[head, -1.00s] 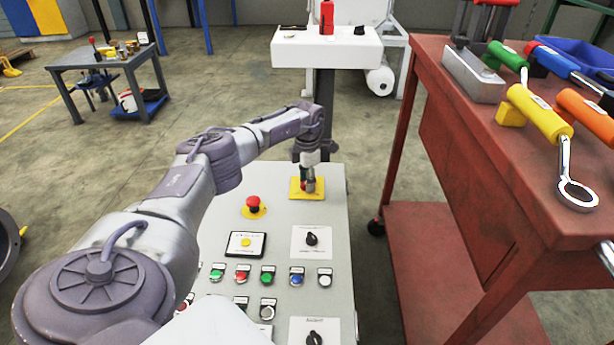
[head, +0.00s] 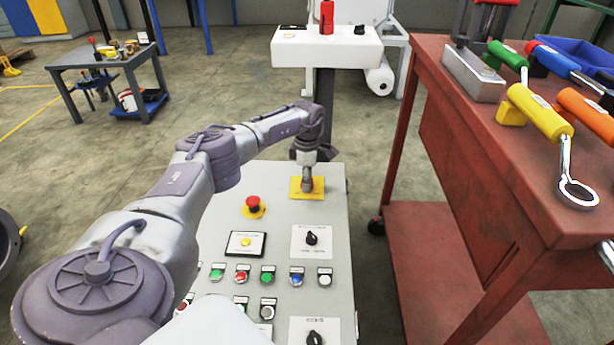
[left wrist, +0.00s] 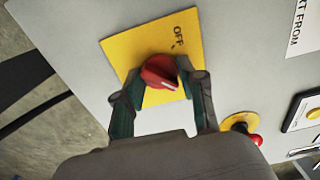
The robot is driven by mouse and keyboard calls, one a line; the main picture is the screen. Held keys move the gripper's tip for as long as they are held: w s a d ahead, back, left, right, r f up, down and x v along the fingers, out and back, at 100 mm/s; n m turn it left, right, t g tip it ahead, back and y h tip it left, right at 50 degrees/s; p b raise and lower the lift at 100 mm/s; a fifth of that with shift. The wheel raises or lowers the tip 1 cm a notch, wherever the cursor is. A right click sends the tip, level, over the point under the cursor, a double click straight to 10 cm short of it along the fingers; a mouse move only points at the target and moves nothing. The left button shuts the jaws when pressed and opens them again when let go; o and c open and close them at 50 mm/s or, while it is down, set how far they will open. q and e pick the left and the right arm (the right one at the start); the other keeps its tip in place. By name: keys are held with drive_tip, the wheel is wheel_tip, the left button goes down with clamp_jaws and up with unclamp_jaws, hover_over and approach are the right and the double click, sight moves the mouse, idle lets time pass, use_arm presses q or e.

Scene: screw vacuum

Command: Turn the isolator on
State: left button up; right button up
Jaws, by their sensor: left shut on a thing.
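The isolator is a red rotary knob (left wrist: 160,72) on a yellow plate (head: 298,188) at the far end of the grey control panel (head: 325,215). In the left wrist view the plate carries the word OFF, and the knob has a white mark pointing down and right. My left gripper (left wrist: 156,82) has a finger on each side of the knob and is shut on it. In the head view my left gripper (head: 307,184) covers the knob from above. My right gripper is not in view.
A red emergency button (head: 253,203) on a yellow base sits nearer on the panel. Black selector knobs and several push buttons fill the nearer part. A red tool cart (head: 450,150) stands to the right, and a white unit (head: 340,50) stands behind.

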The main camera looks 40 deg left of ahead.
use_arm(q)
drive_tip(key=o, duration=1.1)
drive_tip(key=shift+o, duration=0.2)
wheel_tip(320, 180, up, 12)
idle(0.3)
